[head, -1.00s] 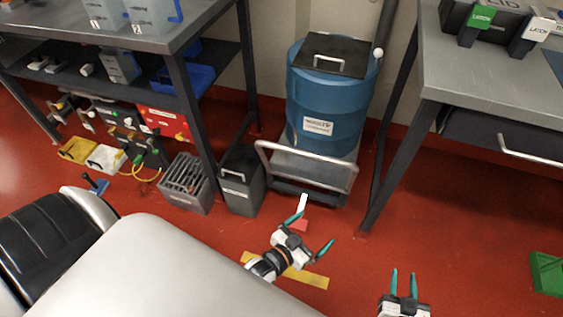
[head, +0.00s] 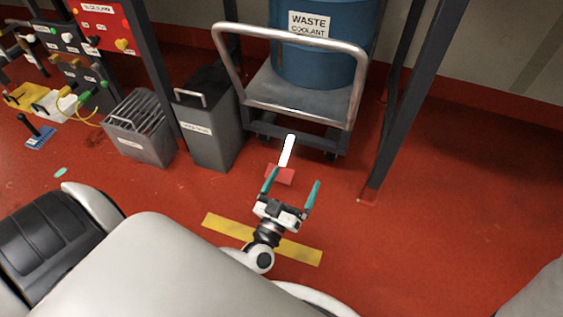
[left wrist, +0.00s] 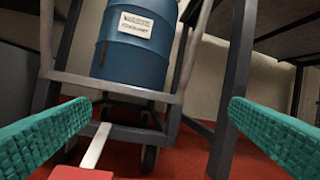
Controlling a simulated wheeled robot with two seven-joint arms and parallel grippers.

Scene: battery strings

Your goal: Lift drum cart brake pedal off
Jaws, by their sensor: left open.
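The drum cart (head: 305,95) stands with a blue drum (head: 325,45) labelled waste coolant on its bed. Its brake pedal is a red pad (head: 280,174) low at the front, with a white bar (head: 288,150) rising from it toward the cart. In the left wrist view the red pad (left wrist: 82,173) is at the bottom edge, partly cut off, and the white bar (left wrist: 96,146) leads up to the cart frame. My left gripper (head: 291,188) is open and empty, its teal fingers just in front of the pedal. My right gripper is out of view.
A grey bin (head: 210,125) and a slatted grey box (head: 140,130) stand left of the cart. A dark table leg (head: 410,110) rises to its right. A yellow floor strip (head: 225,227) lies under my left arm. Red floor at right is clear.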

